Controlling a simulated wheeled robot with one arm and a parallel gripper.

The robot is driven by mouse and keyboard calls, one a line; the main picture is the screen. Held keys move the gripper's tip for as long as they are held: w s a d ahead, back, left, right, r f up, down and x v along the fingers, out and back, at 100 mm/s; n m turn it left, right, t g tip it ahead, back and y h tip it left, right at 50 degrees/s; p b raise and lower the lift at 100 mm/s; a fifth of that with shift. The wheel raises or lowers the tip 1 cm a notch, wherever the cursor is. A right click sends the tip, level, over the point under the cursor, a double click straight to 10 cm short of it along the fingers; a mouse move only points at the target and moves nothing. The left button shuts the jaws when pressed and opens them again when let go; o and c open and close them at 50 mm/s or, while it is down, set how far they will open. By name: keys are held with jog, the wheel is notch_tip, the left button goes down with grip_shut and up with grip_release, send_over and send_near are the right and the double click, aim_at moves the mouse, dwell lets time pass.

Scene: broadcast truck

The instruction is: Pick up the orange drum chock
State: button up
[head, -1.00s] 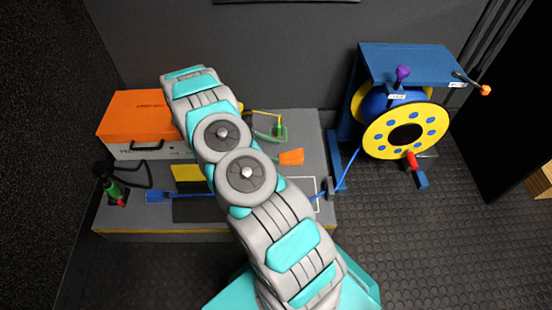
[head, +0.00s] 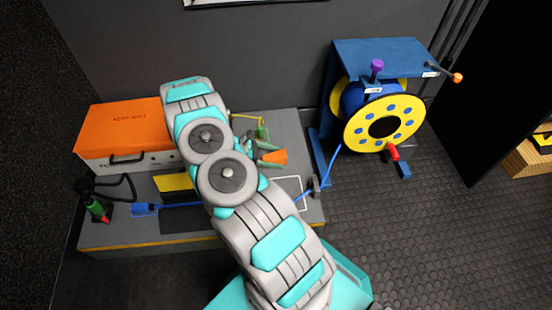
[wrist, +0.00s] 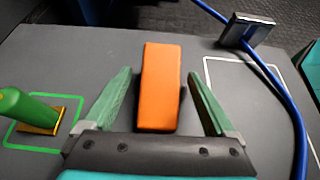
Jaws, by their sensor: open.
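The orange drum chock (head: 275,157) lies on the grey bench top (wrist: 90,55), right of my arm in the head view. In the wrist view the chock (wrist: 160,88) is a plain orange block in the middle, its long side running away from me. My gripper (wrist: 159,72) is open, with one green finger on each side of the chock and a visible gap on both sides. The near end of the chock is close to the gripper's dark palm. In the head view my arm hides most of the gripper; parts of the green fingers show beside the chock.
A green handle in a green outline (wrist: 30,108) stands left of the gripper. A blue cable (wrist: 285,95) runs through a metal clip (wrist: 246,30) at the right, beside an empty white outline. An orange-lidded case (head: 125,135) and a blue-yellow cable reel (head: 384,125) stand farther off.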

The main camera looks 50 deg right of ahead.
grip_shut()
dwell(0.7)
